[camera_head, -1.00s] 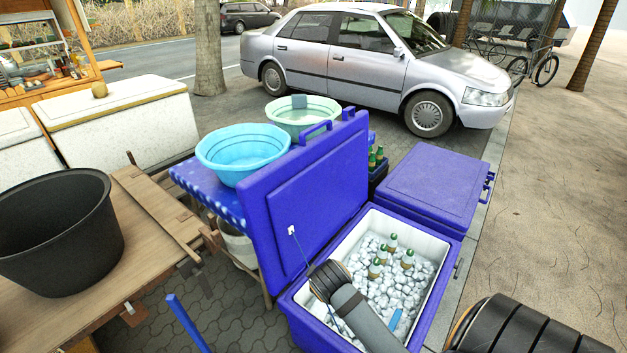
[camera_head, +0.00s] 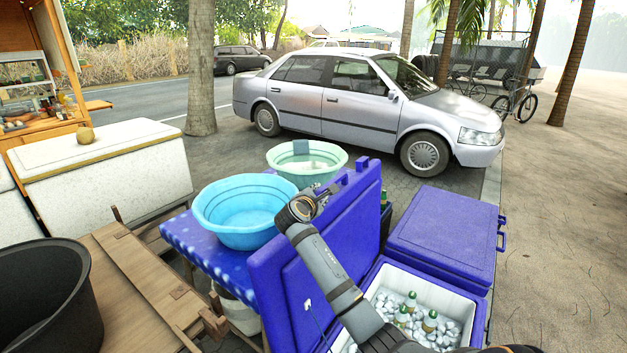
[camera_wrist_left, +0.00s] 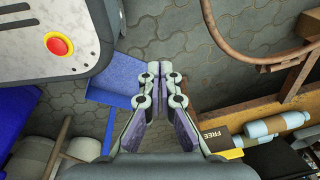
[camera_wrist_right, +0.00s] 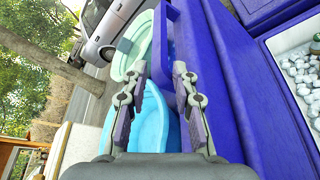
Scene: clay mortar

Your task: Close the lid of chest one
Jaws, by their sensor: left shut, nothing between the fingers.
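A blue chest (camera_head: 375,285) stands open, with ice and several bottles in its white inside. Its blue lid (camera_head: 370,205) stands upright, and it also shows in the right wrist view (camera_wrist_right: 245,90). My right arm reaches across the lid's inner face. My right gripper (camera_head: 325,192) is at the lid's top edge, with its fingers apart. In the right wrist view my right gripper (camera_wrist_right: 160,72) has the lid's top edge and handle just beyond its fingertips; I cannot tell whether they touch. My left gripper (camera_wrist_left: 160,68) is shut and empty above the paving, outside the head view.
A second blue chest (camera_head: 445,235), closed, stands behind the open one. A blue basin (camera_head: 240,215) and a green basin (camera_head: 307,160) stand behind the lid on a blue-covered table (camera_head: 195,245). A black pot (camera_head: 45,300) is at the left. A silver car (camera_head: 360,105) is farther back.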

